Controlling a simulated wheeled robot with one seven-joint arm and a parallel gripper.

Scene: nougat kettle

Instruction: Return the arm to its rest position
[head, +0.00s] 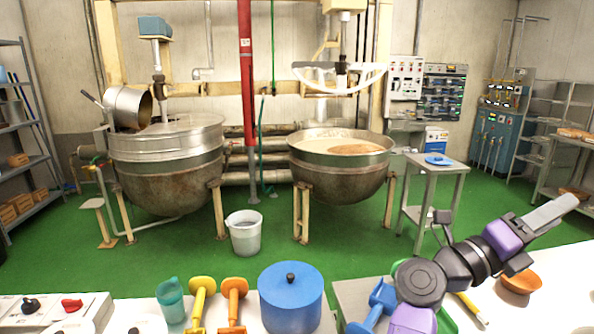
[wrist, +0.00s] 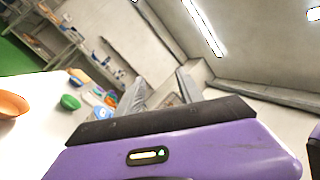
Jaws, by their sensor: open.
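My gripper (head: 556,211) is at the right of the head view, at the end of my purple and black arm. The arm bends up from the lower edge, and the gripper points up and to the right above the white worktop. In the wrist view, my gripper (wrist: 162,90) shows two grey fingers apart with nothing between them. They point toward the wall and ceiling side of the room, clear of any object. The lower part of my arm hides some of the worktop.
An orange bowl (head: 521,281) sits on the worktop below my gripper. A blue lidded pot (head: 290,297), a teal jug (head: 170,299) and yellow and orange handled tools stand left of my arm. Two large kettles stand beyond on the green floor. The air around the gripper is free.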

